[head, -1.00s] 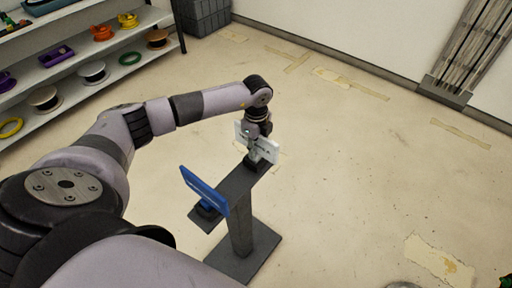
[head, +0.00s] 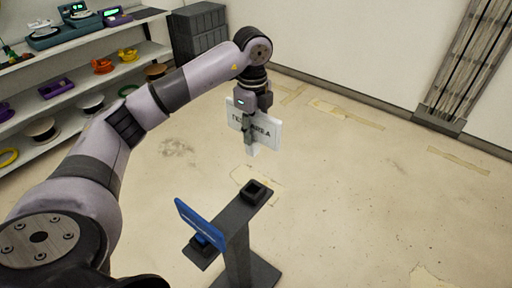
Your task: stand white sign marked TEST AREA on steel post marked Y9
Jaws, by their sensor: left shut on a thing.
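My left gripper (head: 249,142) is shut on the white sign marked TEST AREA (head: 268,134) and holds it upright in the air. The fingers cover the middle of its lettering, and a short white stem shows below the panel. The sign is clear of the dark grey stand (head: 238,213), above and behind it. An empty square socket (head: 257,190) sits at the far end of the stand's top bar. I see no post with a readable Y9 mark. My right gripper is out of view.
A blue sign (head: 199,223) stands at the near end of the stand. Shelves (head: 75,84) with spools and devices are at the left. Grey crates (head: 199,32) stand by the back wall. A slatted panel (head: 465,65) leans at the right. The floor at the right is open.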

